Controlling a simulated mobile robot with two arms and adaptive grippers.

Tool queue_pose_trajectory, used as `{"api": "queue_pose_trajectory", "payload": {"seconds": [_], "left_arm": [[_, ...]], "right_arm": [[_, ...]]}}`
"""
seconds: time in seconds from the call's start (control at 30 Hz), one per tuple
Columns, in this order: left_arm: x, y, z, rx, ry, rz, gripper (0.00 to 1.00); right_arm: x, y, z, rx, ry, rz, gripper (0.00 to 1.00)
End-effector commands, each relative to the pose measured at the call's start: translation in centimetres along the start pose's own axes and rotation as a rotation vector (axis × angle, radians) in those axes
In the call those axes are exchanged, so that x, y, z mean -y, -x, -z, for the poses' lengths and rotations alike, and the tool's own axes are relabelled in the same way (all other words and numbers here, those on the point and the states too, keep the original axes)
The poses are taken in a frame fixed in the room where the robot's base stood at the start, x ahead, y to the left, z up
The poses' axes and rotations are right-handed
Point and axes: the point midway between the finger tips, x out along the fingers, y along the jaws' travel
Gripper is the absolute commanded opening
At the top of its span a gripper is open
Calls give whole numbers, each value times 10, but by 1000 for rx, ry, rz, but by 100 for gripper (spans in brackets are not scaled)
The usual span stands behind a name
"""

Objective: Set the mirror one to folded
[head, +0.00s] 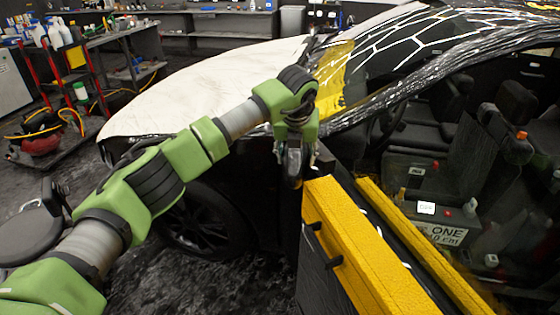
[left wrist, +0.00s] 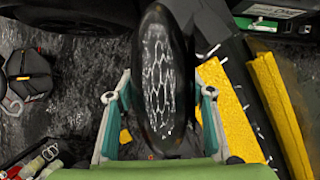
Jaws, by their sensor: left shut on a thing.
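The mirror (left wrist: 158,85) is a dark, rounded oval shell with white web-like reflections in the left wrist view. It stands out beside the car door, near the front of the yellow-padded sill. My left gripper (left wrist: 160,118) has one finger on each side of it and is shut on it; gaps seem to show beside the fingers from this angle. In the head view my left gripper (head: 294,160) is at the mirror by the front of the door, and the gripper and arm largely hide the mirror. My right gripper is not in view.
Yellow padding (head: 340,240) runs along the door top, close right of my gripper. The car's covered hood (head: 200,85) lies behind my arm. A black stool (head: 38,225) and a red cart (head: 85,80) stand at the left. Dark floor lies between.

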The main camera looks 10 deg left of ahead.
Motion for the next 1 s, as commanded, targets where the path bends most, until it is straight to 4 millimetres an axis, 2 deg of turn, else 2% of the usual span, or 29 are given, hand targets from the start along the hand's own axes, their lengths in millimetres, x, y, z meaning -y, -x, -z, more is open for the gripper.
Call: {"api": "queue_pose_trajectory", "payload": {"seconds": [0.23,0.87,0.9,0.93,1.0], "left_arm": [[12,-1,0,2,97,-40,10],[15,1,-1,2,143,-53,10],[15,1,-1,2,144,-53,59],[15,1,-1,1,143,-53,65],[15,0,-1,1,142,-54,65]], "right_arm": [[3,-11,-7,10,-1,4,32],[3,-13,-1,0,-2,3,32],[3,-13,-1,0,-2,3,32],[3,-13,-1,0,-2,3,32],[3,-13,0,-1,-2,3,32]]}}
